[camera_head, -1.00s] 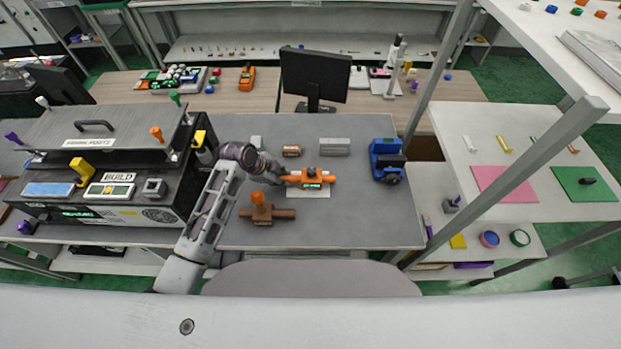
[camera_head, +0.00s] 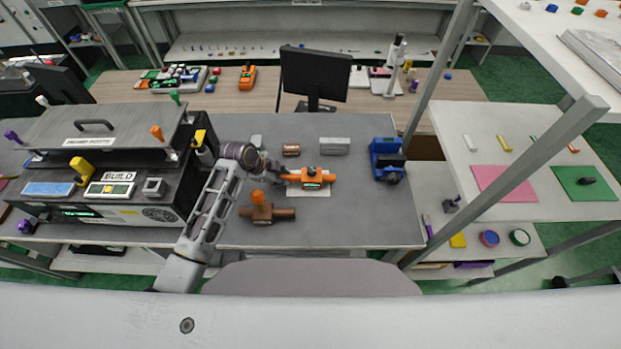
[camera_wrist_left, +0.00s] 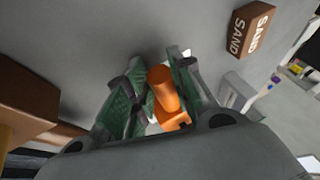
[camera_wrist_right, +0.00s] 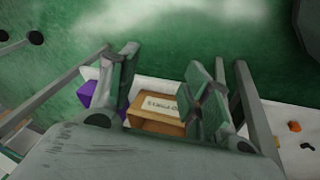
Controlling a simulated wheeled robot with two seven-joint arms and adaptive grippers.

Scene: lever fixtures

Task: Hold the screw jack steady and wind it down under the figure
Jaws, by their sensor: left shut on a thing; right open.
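The orange screw jack (camera_head: 318,178) lies on a white plate on the grey table, with a dark knob on top and a small green-lit display on its front. The display's figure is too small to read. My left gripper (camera_head: 281,175) reaches in from the left and is shut on the jack's left end. In the left wrist view, the fingers of my left gripper (camera_wrist_left: 156,88) close around an orange cylinder of the screw jack (camera_wrist_left: 163,92). My right gripper (camera_wrist_right: 165,75) shows only in its own wrist view, open and empty, away from the jack.
A brown fixture with an orange knob (camera_head: 267,213) stands in front of the jack. A brown SAND block (camera_head: 291,150) and a grey block (camera_head: 335,147) lie behind it. A blue device (camera_head: 387,161) stands right. The table's front right is clear.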

